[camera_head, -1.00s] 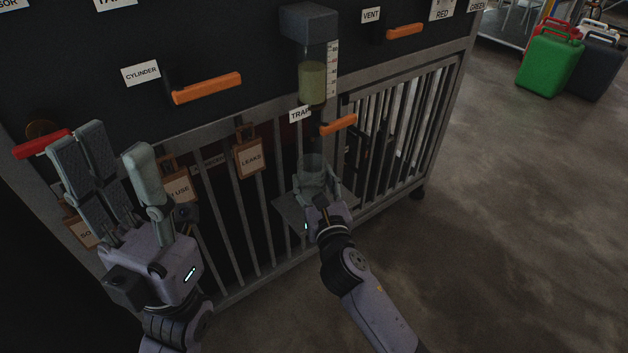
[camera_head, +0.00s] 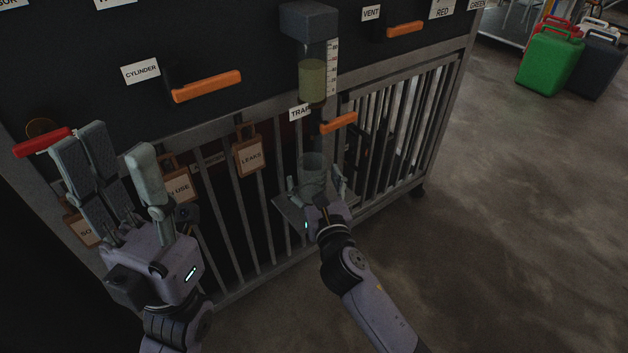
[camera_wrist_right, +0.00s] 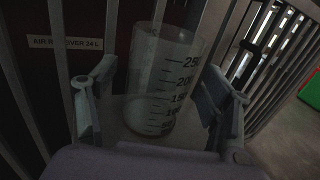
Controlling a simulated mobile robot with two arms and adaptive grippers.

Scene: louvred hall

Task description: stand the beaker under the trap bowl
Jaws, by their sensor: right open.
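The clear beaker (camera_head: 312,170) stands upright on a small grey shelf (camera_head: 285,208) in front of the railing. Its black graduations show in the right wrist view (camera_wrist_right: 163,85). The trap bowl (camera_head: 313,82), holding a greenish liquid beside a white scale, hangs above the beaker, with a TRAP label below it. My right gripper (camera_head: 318,190) is open around the beaker, and in the right wrist view its fingers (camera_wrist_right: 160,100) stand on both sides, with a gap visible at the right. My left gripper (camera_head: 120,170) is raised at the left, its fingers spread and empty.
An orange lever (camera_head: 338,123) sits just above the beaker at the right. Another orange handle (camera_head: 207,87) is by the CYLINDER label. Tags such as LEAKS (camera_head: 249,156) hang on the railing. A green canister (camera_head: 549,62) stands on the open floor far right.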

